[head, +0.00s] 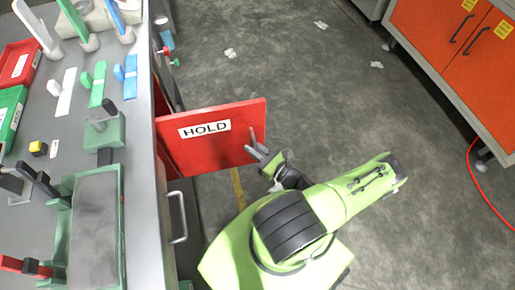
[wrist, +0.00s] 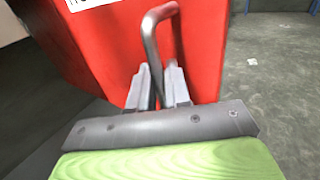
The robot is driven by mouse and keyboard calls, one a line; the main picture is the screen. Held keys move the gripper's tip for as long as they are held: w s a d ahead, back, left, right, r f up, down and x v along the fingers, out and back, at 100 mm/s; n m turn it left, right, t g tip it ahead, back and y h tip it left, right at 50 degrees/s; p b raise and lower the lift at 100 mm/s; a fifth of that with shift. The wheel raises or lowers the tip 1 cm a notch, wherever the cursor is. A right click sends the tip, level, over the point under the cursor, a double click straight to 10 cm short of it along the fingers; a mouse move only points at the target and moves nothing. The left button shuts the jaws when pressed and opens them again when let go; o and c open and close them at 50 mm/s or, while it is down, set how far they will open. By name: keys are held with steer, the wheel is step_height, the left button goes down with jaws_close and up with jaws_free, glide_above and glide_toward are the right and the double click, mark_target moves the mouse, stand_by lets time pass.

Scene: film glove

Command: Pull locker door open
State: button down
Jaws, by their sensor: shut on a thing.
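The red locker door (head: 222,143) with a white "HOLD" label stands swung out from the front of the grey workbench (head: 150,215). Its grey bar handle (head: 252,137) is near the door's free right edge. My gripper (head: 262,156) is at this handle. In the wrist view the handle (wrist: 150,38) rises from between the two fingers of my gripper (wrist: 160,88), which are shut on its lower part. The red door (wrist: 200,50) fills much of that view behind the fingers. The locker's inside is mostly hidden by the door.
A grey bar handle (head: 180,217) sticks out from the bench front, left of my arm. The bench top carries red and green trays and several tools. An orange cabinet (head: 440,35) stands at the upper right. The floor (head: 320,100) between is open, with a few paper scraps.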

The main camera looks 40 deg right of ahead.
steer(key=shift+a, duration=0.15)
steer(key=c, duration=1.3)
jaws_free()
steer(key=s, duration=0.5)
steer(key=s+d+b, duration=0.1)
steer(key=s, duration=0.9)
steer(key=shift+s+d+b, duration=0.15)
steer(key=shift+s+b, duration=0.15)
steer(key=shift+b, duration=0.05)
steer(key=shift+y, duration=0.3)
